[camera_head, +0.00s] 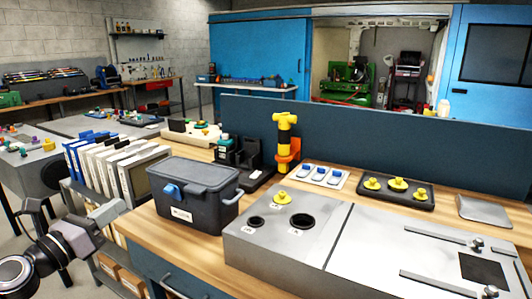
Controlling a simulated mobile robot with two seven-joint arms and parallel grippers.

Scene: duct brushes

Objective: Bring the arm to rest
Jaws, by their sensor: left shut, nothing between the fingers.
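My left arm comes in at the lower left, and its gripper (108,212) is beside the near left end of the workbench, in front of the row of binders. The gripper is shut and empty, and it touches nothing that I can see. My right gripper is out of view. A grey metal duct box (285,222) with two round holes sits on the wooden bench (143,222).
A dark lidded bin (200,195) with a blue latch stands left of the duct box. Binders (120,170) stand near my left gripper. Behind are a yellow-black tool (285,140) in an orange holder, a white tray (325,177) and a dark tray of yellow knobs (397,190).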

